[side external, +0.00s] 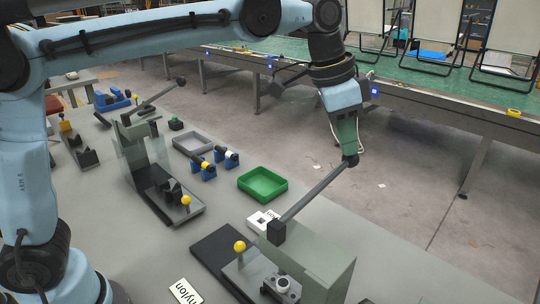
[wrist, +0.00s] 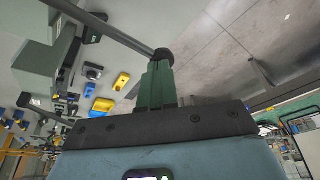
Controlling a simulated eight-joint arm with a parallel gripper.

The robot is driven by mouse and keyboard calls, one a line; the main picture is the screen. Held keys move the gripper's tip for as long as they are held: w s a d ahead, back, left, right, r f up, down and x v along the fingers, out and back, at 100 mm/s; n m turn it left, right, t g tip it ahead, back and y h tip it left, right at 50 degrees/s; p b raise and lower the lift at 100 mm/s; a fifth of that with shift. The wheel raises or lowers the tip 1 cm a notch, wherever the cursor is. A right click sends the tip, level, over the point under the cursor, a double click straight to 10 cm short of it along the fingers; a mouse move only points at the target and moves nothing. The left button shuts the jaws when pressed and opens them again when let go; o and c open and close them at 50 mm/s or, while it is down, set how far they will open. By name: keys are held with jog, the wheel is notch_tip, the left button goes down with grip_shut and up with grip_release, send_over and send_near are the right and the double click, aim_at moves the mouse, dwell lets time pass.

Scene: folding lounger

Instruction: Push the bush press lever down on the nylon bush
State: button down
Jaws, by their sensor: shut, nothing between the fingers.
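The near bush press (side external: 325,262) stands at the bottom right of the side view, beside a card reading "nylon" (side external: 185,291). Its grey lever (side external: 313,193) slopes up from a dark pivot block (side external: 277,232) to a black knob (side external: 350,160). My gripper (side external: 347,148) is shut, with its fingertips at the knob; whether they touch it is hard to tell. In the wrist view the green fingers (wrist: 158,85) end at the knob (wrist: 163,54), and the lever (wrist: 112,30) runs to the upper left. A small grey round part (side external: 282,284) sits in the press; I cannot tell if it is the nylon bush.
A yellow ball knob (side external: 239,246) stands on the near press's base. A green tray (side external: 263,184), a grey tray (side external: 194,143), blue holders (side external: 208,168) and a second press (side external: 148,160) lie further back. Open floor is right of the table.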

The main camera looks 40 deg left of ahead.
jog(key=shift+s+r, duration=0.1)
jog(key=shift+r, duration=1.6)
notch_tip(320, 180, up, 7)
jog(key=shift+s, duration=0.1)
jog(key=s+a+f+n+t+y, duration=0.1)
jog(key=s+a+f+n+t, duration=0.1)
jog(key=s+a+f+n, duration=0.2)
jog(key=s+a+f+n+t+y, duration=0.1)
jog(key=s+a+f+n, duration=0.4)
jog(key=s+a+f, duration=0.5)
jog(key=a+f+t, duration=0.1)
jog(key=a+f, duration=0.3)
jog(key=f, duration=0.4)
jog(key=shift+s+a, duration=0.2)
jog(key=shift+s, duration=0.15)
